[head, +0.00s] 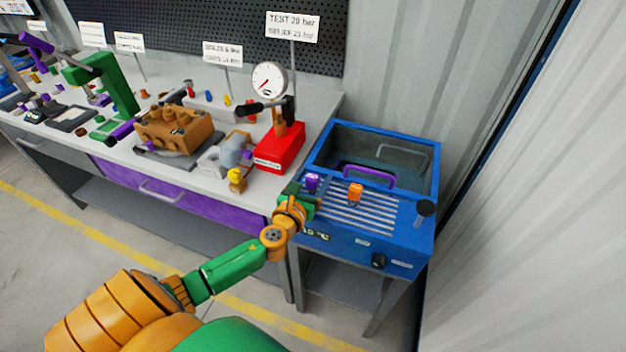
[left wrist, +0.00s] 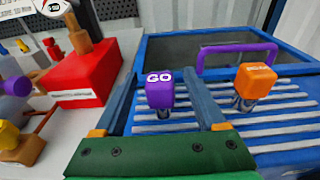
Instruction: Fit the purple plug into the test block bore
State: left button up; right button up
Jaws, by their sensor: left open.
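The purple plug (head: 312,182), a block marked GO on a metal pin, stands upright on the slatted top of the blue bench unit. In the left wrist view the plug (left wrist: 160,90) is between the fingers of my left gripper (left wrist: 160,76), with visible gaps on both sides. My left gripper (head: 303,190) is open at the front left of the slats. An orange plug (head: 355,193) stands to the right of the purple one. I cannot tell for sure which part is the test block, and no bore shows clearly. My right gripper is not in view.
A red unit (head: 280,148) with a pressure gauge (head: 269,80) stands on the workbench, left of the blue unit (head: 370,240). A purple handle (head: 368,171) rises behind the plugs. A brown pump body (head: 172,130) and a yellow knob (head: 236,177) are farther left.

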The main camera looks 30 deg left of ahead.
pick_arm(q)
jog(key=shift+f+x, duration=0.25)
jog(key=shift+x, duration=1.25)
jog(key=shift+s+r, duration=0.2)
jog(key=shift+s, duration=0.1)
jog(key=c, duration=1)
jog(key=shift+w, duration=0.1)
grip_shut()
